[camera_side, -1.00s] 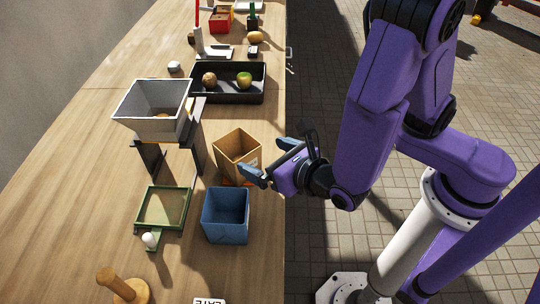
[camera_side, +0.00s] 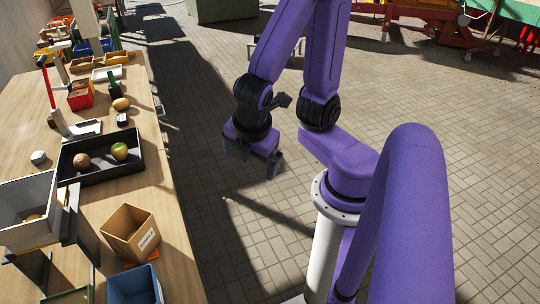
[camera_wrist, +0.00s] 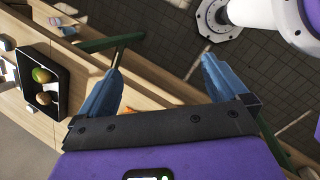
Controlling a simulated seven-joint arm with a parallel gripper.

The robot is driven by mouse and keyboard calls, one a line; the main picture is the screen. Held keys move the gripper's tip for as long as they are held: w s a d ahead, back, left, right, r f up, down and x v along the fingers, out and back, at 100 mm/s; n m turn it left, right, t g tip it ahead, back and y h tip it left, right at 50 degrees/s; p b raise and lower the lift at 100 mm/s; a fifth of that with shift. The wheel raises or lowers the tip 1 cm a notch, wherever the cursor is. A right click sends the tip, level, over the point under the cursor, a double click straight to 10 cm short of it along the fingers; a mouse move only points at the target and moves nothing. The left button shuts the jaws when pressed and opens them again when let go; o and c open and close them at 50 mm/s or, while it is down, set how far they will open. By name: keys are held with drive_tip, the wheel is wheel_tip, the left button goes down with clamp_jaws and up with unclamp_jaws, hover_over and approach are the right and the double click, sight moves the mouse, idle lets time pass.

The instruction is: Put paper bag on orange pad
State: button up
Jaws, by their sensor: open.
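The paper bag (camera_side: 130,236), brown, open-topped and with a white printed label, stands upright near the table's right edge in the side view. A strip of the orange pad (camera_side: 142,262) shows at its base; the bag appears to stand on it and hides most of it. My gripper (camera_side: 254,160) is open and empty, out over the paved floor, apart from the bag and to its right. In the wrist view the two blue fingers of my gripper (camera_wrist: 163,62) are spread with nothing between them. I cannot make out the bag there.
A blue bin (camera_side: 135,287) stands in front of the bag. A grey hopper (camera_side: 28,205) on a stand is left of it. A black tray (camera_side: 98,170) with a potato (camera_side: 81,160) and a green-yellow fruit (camera_side: 119,151) lies behind. The floor around my gripper is clear.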

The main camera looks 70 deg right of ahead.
drive_tip(key=s+r+m+y, duration=0.1)
drive_tip(key=s+m+g+y, duration=0.1)
drive_tip(key=s, duration=0.1)
drive_tip(key=s+a+r+m+y, duration=0.1)
drive_tip(key=s, duration=0.1)
drive_tip(key=shift+a+r+m+g+y, duration=0.1)
drive_tip(key=shift+r+m+g+y, duration=0.2)
drive_tip(key=shift+r+g, duration=0.1)
